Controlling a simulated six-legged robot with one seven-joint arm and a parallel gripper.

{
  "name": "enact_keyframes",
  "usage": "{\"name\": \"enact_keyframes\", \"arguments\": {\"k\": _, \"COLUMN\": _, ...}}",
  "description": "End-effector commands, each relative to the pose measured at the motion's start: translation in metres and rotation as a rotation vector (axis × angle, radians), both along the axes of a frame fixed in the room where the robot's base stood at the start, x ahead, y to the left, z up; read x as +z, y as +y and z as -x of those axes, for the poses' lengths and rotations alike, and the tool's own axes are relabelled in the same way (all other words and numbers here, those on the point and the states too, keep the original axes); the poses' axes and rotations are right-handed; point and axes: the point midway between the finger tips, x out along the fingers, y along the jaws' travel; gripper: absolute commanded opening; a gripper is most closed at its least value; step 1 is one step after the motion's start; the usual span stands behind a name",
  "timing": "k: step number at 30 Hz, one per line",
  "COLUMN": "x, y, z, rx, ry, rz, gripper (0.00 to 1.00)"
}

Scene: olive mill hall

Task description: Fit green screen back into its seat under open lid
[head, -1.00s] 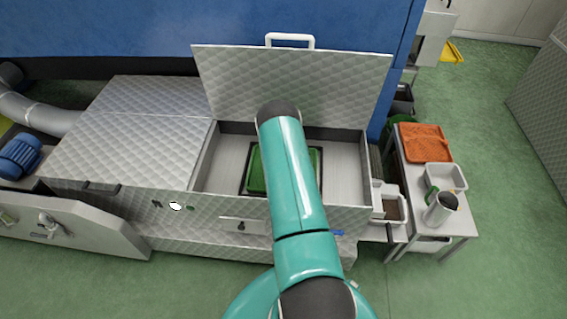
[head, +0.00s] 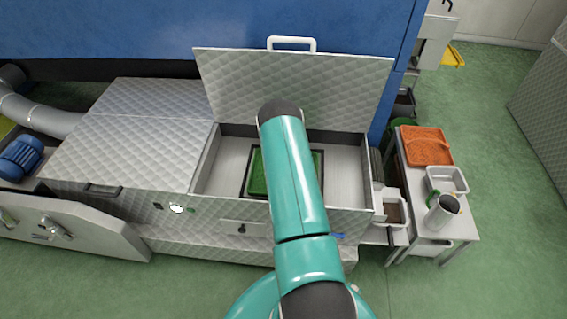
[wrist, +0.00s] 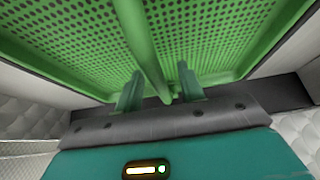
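The green screen (head: 257,172) lies inside the open bay, within the dark frame of its seat (head: 247,186). My arm hides its middle in the head view. In the wrist view the perforated green screen (wrist: 230,35) fills the upper part, with a green bar (wrist: 146,50) across its middle. My gripper (wrist: 160,88) has its two fingers apart, one on each side of the bar, with small gaps visible. I cannot tell whether the screen sits fully flush in the seat. The quilted metal lid (head: 340,85) stands open behind the bay.
A closed quilted cover (head: 125,145) lies to the left.

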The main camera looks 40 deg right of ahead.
Motion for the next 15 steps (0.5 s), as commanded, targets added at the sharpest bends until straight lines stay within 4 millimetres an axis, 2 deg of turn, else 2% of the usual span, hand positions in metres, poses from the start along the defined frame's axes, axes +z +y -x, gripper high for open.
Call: {"name": "enact_keyframes", "arguments": {"k": 15, "x": 0.084, "y": 0.036, "z": 0.028, "rx": 0.0, "ry": -0.003, "rz": 0.002, "gripper": 0.39}}
